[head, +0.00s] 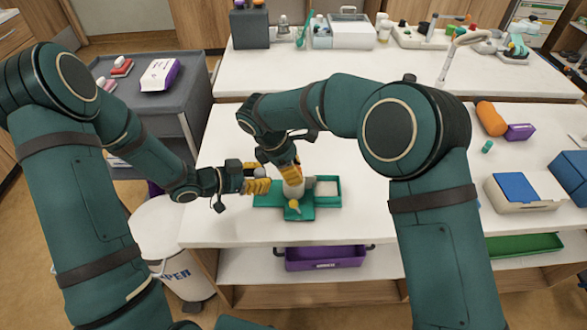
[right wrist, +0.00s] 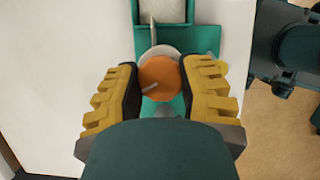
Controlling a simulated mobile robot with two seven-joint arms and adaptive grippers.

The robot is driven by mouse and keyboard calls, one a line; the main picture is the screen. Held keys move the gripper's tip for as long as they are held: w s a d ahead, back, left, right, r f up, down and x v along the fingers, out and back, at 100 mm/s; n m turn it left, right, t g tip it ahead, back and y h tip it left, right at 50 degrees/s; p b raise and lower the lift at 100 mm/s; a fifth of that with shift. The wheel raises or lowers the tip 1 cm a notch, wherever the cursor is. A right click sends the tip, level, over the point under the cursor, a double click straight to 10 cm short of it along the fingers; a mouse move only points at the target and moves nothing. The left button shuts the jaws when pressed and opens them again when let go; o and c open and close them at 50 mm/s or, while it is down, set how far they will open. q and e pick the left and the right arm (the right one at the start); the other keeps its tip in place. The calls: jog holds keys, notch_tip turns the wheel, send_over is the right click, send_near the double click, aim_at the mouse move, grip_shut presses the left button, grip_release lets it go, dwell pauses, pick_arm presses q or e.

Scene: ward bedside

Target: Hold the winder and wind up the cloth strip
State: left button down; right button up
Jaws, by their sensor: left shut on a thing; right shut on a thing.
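The winder has a green base (head: 299,214), on the white table, with a small yellow part at its front. The pale cloth strip (head: 327,188) lies in the green tray on the right; in the right wrist view a thin edge (right wrist: 153,32) runs from the tray to the winder. My right gripper (head: 291,174) comes down from above, shut on the winder's top; the right wrist view shows an orange round cap (right wrist: 160,78) between its fingers. My left gripper (head: 262,178) is shut at the winder's left side; its fingers largely hide the part it holds.
A purple bin (head: 325,258) stands on the shelf below the front edge. An orange roll (head: 491,118), a purple box (head: 519,132) and a white box with a blue top (head: 517,188) lie to the right. A grey cart (head: 187,92) stands left. Bare tabletop lies behind the winder.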

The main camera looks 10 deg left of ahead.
jog(key=m, duration=0.2)
jog(key=m+g, duration=0.1)
jog(key=m, duration=0.1)
jog(key=shift+f+g, duration=0.15)
jog(key=shift+g, duration=0.15)
jog(key=shift+d+m+g, duration=0.1)
jog(key=shift+m+g, duration=0.6)
jog(key=shift+m, duration=1.3)
jog(key=o, duration=1.2)
jog(key=v, duration=1.2)
jog(key=shift+w, duration=0.1)
